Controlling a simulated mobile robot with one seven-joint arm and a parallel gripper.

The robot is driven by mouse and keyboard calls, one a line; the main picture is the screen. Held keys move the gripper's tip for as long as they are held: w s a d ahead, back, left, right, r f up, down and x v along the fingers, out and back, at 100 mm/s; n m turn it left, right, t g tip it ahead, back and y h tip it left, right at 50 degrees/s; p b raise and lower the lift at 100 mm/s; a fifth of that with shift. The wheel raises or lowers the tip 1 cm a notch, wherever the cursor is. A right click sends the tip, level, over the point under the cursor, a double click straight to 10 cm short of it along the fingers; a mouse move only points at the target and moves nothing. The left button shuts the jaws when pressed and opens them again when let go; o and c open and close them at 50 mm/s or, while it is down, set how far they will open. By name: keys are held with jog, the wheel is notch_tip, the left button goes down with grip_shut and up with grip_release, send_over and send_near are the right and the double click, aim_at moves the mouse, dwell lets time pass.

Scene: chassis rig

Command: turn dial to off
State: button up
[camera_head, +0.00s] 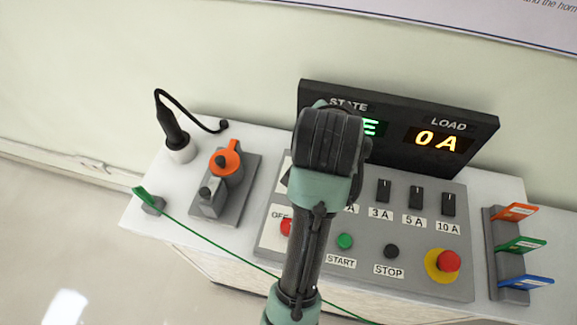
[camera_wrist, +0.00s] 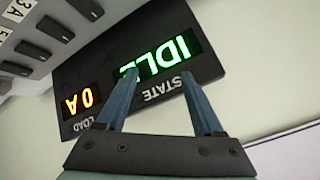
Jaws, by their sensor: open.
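The grey control panel (camera_head: 368,263) stands on the white bench. A label that seems to read OFF (camera_head: 280,215) is at its left, with a red part (camera_head: 287,227) beside it, partly covered by my arm. I cannot tell whether this red part belongs to the dial; most of that area is hidden behind my arm. My gripper (camera_wrist: 160,82) is open and empty in the wrist view, its two fingers apart in front of the black display (camera_wrist: 215,65). The display reads IDLE and 0 A. In the head view my wrist hides the fingers.
The panel carries black switches (camera_head: 416,197), a green START button (camera_head: 345,241), a black STOP button (camera_head: 391,251) and a red emergency button (camera_head: 448,261). An orange-collared device (camera_head: 228,160) and black-corded plug (camera_head: 174,137) stand left. Coloured cards (camera_head: 520,245) stand right. A green cord crosses the front.

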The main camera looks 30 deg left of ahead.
jog(key=s+m+g+h+p, duration=0.2)
jog(key=s+g+p, duration=0.7)
jog(key=s+p, duration=0.65)
jog(key=f, duration=1.2)
jog(key=shift+w+a+f, duration=0.2)
jog(key=shift+a+f, duration=0.05)
jog(key=shift+a, duration=0.15)
grip_shut()
